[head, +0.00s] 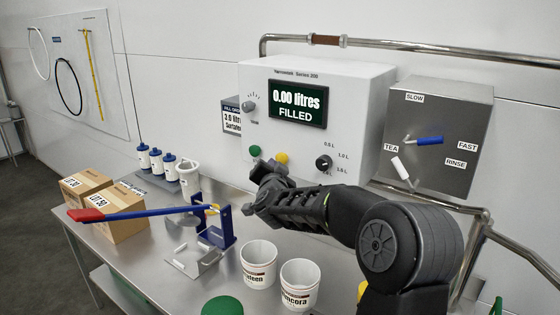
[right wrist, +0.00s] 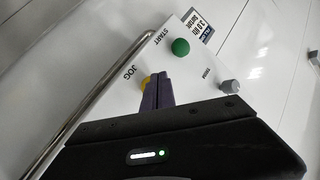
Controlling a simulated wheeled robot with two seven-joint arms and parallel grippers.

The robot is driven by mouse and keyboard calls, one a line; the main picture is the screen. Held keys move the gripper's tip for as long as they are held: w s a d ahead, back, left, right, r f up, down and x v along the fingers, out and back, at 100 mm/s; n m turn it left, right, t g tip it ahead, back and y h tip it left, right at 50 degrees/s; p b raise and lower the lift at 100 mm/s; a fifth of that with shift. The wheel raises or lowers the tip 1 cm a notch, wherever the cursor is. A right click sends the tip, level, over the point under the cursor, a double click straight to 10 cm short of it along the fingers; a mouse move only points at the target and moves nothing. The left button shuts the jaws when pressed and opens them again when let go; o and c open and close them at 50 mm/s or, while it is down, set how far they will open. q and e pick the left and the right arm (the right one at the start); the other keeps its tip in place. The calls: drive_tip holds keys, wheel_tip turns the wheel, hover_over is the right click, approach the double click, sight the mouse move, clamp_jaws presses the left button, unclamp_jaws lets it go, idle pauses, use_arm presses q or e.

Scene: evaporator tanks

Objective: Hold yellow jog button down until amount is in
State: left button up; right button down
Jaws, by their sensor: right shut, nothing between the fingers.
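The yellow jog button (head: 282,158) is on the front of the white filler box (head: 350,95), right of the green start button (head: 255,151). The box's display (head: 298,104) reads "0.00 litres FILLED". My right gripper (head: 257,168) is shut and empty, just below and left of the yellow button in the head view. In the right wrist view the shut fingers (right wrist: 157,88) partly hide the yellow button (right wrist: 145,81), beside the word JOG. I cannot tell whether the fingertips touch it. My left gripper is not in view.
A dial (head: 323,162) is right of the buttons. A grey panel (head: 438,135) with levers stands further right. White tubs (head: 259,266), a blue lever stand (head: 226,224) and cardboard boxes (head: 117,216) occupy the bench below. A metal pipe runs along the wall.

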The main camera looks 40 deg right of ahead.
drive_tip(key=shift+d, duration=0.15)
idle(0.7)
drive_tip(key=shift+w+d, duration=0.1)
drive_tip(key=shift+d, duration=0.15)
drive_tip(key=shift+w+d, duration=0.15)
drive_tip(key=shift+d, duration=0.4)
idle(6.3)
